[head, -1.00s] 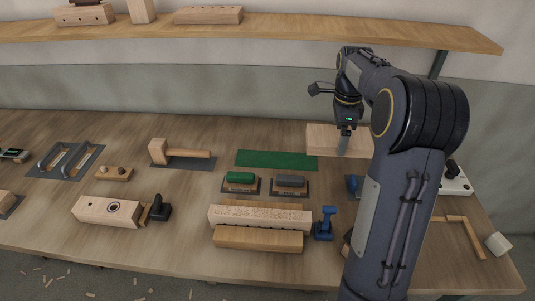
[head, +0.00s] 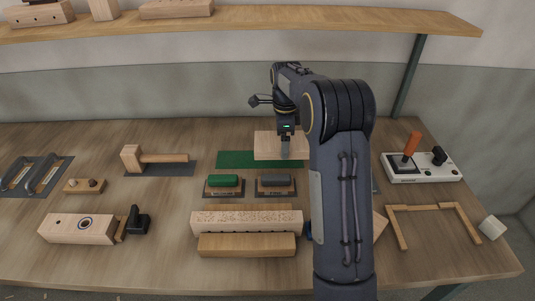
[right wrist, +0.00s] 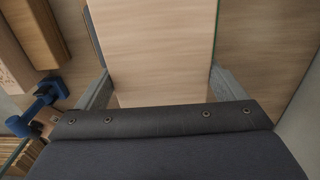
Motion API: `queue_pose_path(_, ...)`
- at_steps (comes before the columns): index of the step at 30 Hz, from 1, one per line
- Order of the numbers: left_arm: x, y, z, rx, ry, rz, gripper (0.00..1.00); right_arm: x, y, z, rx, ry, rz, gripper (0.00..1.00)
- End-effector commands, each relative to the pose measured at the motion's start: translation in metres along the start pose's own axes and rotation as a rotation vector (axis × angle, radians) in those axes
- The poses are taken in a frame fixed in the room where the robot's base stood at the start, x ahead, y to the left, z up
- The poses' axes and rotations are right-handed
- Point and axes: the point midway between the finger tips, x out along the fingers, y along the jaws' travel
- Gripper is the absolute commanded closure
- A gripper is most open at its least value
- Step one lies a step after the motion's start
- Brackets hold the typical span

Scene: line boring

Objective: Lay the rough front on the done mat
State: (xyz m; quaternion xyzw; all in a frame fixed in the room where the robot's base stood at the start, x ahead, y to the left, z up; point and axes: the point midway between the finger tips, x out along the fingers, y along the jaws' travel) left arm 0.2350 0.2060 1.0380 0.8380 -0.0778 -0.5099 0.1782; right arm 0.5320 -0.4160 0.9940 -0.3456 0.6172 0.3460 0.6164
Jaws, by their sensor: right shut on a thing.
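My right gripper (head: 285,152) is shut on a flat, pale wooden board, the rough front (head: 265,145), at its near edge. The board overlaps the right part of the green done mat (head: 232,159) in the head view; the left part of the mat is bare. I cannot tell whether the board touches the mat. In the right wrist view the board (right wrist: 150,40) lies between the two grey fingers (right wrist: 163,90), with a thin green strip along its right side. My left gripper is not in view.
Sanding blocks with green (head: 223,181) and grey (head: 275,181) tops stand in front of the mat. A mallet (head: 160,158) lies to the left. A rough-topped beam (head: 246,222) lies nearer. A white control box (head: 420,167) stands at right. My right arm hides part of the bench.

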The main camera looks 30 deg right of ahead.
Motion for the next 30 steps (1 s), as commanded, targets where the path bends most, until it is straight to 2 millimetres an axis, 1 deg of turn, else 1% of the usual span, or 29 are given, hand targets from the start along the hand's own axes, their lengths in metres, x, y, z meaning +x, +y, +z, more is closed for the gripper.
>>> queue_pose_path(1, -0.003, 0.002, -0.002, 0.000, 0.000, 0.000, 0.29, 0.009, -0.004, 0.009, -0.001, 0.002, 0.003, 0.42)
queue_pose_path(3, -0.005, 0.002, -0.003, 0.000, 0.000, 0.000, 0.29, 0.022, -0.009, 0.018, -0.001, 0.001, 0.002, 0.42)
queue_pose_path(6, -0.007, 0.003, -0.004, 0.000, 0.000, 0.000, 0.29, 0.037, -0.014, 0.029, 0.000, 0.002, 0.001, 0.42)
queue_pose_path(13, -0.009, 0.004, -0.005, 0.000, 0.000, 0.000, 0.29, 0.053, -0.020, 0.041, 0.000, 0.000, -0.001, 0.42)
queue_pose_path(15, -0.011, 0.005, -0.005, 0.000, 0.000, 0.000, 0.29, 0.061, -0.022, 0.047, -0.001, 0.000, 0.001, 0.42)
queue_pose_path(18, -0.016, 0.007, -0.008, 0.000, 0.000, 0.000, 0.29, 0.076, -0.021, 0.045, 0.002, 0.001, 0.003, 0.42)
queue_pose_path(21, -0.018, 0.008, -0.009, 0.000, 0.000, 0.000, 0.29, 0.086, -0.022, 0.045, 0.001, 0.000, 0.001, 0.42)
queue_pose_path(24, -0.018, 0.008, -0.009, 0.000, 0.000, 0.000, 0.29, 0.090, -0.022, 0.045, 0.001, -0.001, -0.001, 0.42)
queue_pose_path(30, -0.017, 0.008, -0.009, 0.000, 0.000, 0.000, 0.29, 0.090, -0.022, 0.045, 0.001, -0.001, -0.002, 0.42)
